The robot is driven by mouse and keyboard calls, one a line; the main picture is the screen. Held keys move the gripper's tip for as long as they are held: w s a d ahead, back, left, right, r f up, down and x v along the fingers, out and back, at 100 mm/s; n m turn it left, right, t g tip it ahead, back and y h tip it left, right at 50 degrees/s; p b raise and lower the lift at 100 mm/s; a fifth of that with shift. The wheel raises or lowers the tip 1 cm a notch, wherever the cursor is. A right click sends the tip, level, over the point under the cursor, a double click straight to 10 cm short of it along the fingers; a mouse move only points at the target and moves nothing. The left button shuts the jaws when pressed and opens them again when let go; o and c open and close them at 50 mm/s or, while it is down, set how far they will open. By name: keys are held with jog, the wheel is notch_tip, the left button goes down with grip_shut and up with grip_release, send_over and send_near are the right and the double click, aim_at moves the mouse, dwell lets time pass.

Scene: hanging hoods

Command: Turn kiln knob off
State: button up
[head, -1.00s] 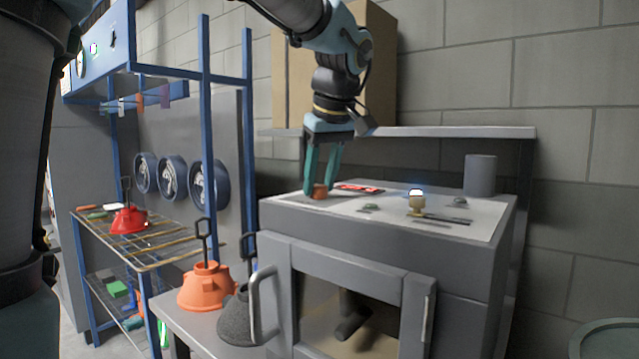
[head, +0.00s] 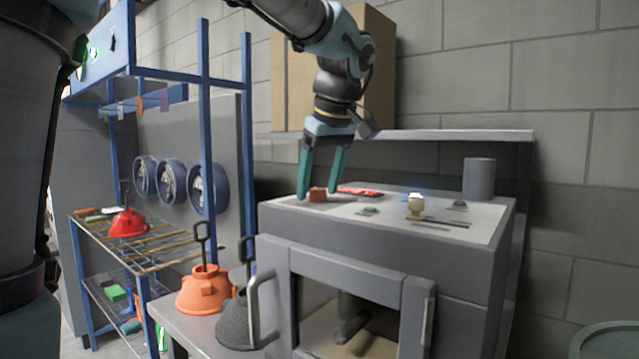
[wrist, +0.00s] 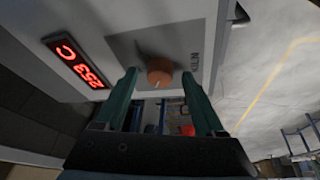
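The grey kiln (head: 380,240) stands at the centre right in the head view. An orange-brown knob (head: 318,194) sits on its pale top panel, near the left end. In the wrist view the knob (wrist: 160,70) sits on a dark square plate and carries a small pale mark. The red display (wrist: 78,62) beside it reads 253 C. My gripper (head: 318,190) points down with its two green fingers spread either side of the knob, with a gap on each side. The wrist view shows the open fingers (wrist: 159,76) clear of the knob.
A small lamp-like piece (head: 416,205) with a bluish glow and a grey cylinder (head: 479,178) stand right of the knob. A shelf (head: 440,134) runs behind. Orange (head: 206,290) and dark (head: 238,320) hoods rest on a bench at left, near the blue rack (head: 205,120).

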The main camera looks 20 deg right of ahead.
jog(key=b+v, duration=0.1)
jog(key=v, duration=0.9)
jog(key=shift+r, duration=0.4)
jog(key=shift+s, duration=0.1)
